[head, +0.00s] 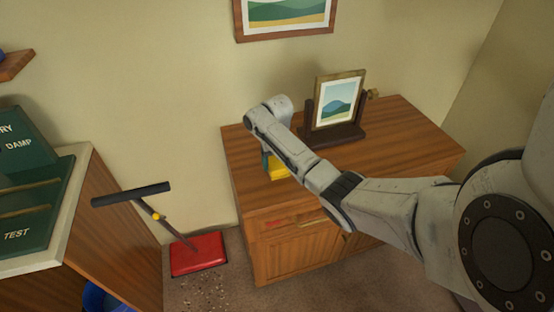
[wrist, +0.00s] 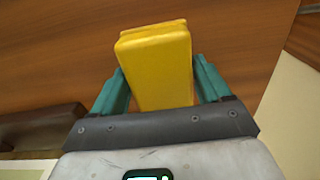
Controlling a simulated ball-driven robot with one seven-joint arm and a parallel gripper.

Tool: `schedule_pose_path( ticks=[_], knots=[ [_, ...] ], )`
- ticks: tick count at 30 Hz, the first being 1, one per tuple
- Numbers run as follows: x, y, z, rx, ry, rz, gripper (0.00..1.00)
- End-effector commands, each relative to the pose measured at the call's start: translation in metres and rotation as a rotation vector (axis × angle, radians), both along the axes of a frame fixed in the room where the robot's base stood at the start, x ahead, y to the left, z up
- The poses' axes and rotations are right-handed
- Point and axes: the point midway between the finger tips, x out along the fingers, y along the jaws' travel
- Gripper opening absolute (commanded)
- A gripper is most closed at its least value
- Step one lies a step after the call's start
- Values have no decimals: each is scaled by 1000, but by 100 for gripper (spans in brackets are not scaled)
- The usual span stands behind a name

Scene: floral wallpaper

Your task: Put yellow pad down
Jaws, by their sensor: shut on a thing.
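The yellow pad (wrist: 155,68) is a thick yellow block between the two teal fingers of my gripper (wrist: 160,88) in the wrist view. My gripper is shut on it. In the head view the yellow pad (head: 277,169) shows below the end of my arm, over the left part of the wooden cabinet top (head: 385,150). My arm hides part of it. I cannot tell whether the pad touches the wood.
A framed landscape picture on a dark stand (head: 337,100) stands at the back of the cabinet, right of my gripper. The cabinet's right side is clear.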

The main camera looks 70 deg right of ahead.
Motion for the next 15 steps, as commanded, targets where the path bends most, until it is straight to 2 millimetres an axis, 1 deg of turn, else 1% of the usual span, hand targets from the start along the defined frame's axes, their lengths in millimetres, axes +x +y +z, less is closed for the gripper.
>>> schedule_pose_path(
  ticks=[6,7,13,15],
  knots=[
    [0,0,-1,0,0,1,52],
    [0,0,-2,1,1,1,80],
    [0,0,-2,1,1,1,99],
    [0,0,-2,1,1,1,100]
  ],
)
